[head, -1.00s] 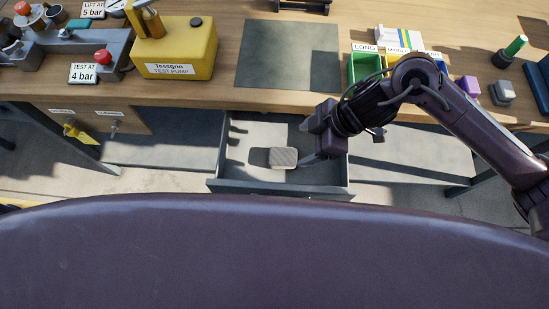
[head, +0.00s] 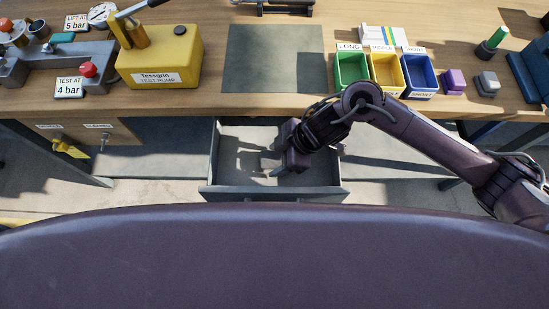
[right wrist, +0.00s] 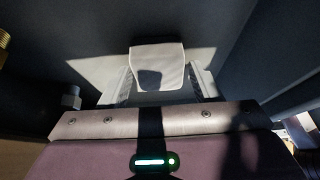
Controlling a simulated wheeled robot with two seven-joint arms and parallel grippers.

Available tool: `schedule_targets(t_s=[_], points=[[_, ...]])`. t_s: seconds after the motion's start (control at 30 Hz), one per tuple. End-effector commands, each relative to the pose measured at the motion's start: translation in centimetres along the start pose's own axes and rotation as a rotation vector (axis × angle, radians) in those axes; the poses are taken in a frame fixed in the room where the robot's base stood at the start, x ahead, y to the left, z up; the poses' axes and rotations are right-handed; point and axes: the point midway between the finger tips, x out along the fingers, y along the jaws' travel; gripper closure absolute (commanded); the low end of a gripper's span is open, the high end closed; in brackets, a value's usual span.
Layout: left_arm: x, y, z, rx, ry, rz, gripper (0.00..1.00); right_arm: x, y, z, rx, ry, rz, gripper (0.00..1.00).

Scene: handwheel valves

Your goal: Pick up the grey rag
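The grey rag (right wrist: 157,67) is a small pale folded pad, seen in the right wrist view just ahead of my right gripper, partly in sunlight with a dark shadow on it. It lies in the open drawer (head: 275,193) under the workbench. My right gripper (head: 272,166) is down inside the drawer at the rag, and in the head view it hides most or all of the rag. In the right wrist view its fingers (right wrist: 160,88) are apart, one toward each side of the rag. I cannot tell whether they touch it. My left gripper is not in view.
The bench edge (head: 180,110) runs above the drawer. On the bench stand a yellow test pump (head: 160,60), a dark mat (head: 273,60), green (head: 351,72), yellow (head: 386,75) and blue (head: 420,78) bins, and a purple block (head: 453,82). The drawer walls surround my right gripper.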

Motion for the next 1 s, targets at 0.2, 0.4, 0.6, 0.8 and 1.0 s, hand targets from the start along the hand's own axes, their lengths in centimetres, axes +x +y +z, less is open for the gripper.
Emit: schedule_targets(t_s=[0.2, 0.4, 0.6, 0.8, 1.0], points=[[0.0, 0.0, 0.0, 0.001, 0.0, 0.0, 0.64, 0.0, 0.0, 0.0, 0.0, 0.0, 0.0, 0.72], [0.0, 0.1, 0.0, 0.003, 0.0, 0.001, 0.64, -0.1, 0.0, 0.0, 0.0, 0.0, 0.0, 0.76], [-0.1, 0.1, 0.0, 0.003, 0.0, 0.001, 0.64, -0.7, 0.1, -0.4, -0.002, 0.001, 0.001, 0.76], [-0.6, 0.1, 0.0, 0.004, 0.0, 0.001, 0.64, -3.1, 0.1, -1.8, -0.005, 0.002, 0.004, 0.76], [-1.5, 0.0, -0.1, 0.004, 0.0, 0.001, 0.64, -7.9, 0.2, -4.6, -0.008, 0.003, 0.007, 0.76]])
